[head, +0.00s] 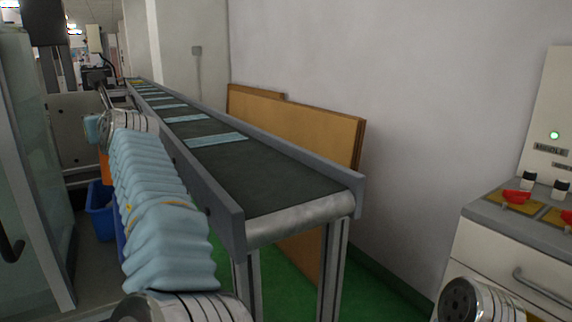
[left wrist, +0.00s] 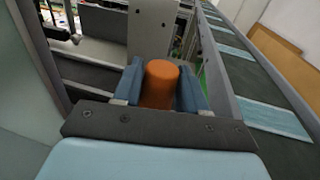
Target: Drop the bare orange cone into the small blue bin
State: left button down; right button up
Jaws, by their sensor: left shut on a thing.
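The orange cone (left wrist: 160,84) is between the two blue fingers of my left gripper (left wrist: 162,90) in the left wrist view. The gripper is shut on it, and only its rounded orange upper part shows. In the head view, a small orange patch (head: 104,166) shows beside my sleeved left arm, above the small blue bin (head: 99,212). My left fingers are hidden there. The bin stands low at the left, partly covered by my arm, and its inside is mostly hidden. My right gripper is out of view; only part of my right arm shows at bottom right.
A conveyor (head: 265,180) with several light blue masks (head: 216,139) runs right of my left arm, its grey side rail close by. A glass panel (head: 35,170) stands at the left. A cabinet (head: 520,250) with red knobs stands at the right.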

pick_arm(q)
jog(key=shift+f, duration=2)
jog(key=c, duration=0.5)
grip_release()
jog(key=shift+c, duration=0.2)
jog(key=shift+s+d, duration=0.3)
jog(key=shift+d, duration=0.05)
jog(key=b+v, duration=0.3)
jog(key=v, duration=1)
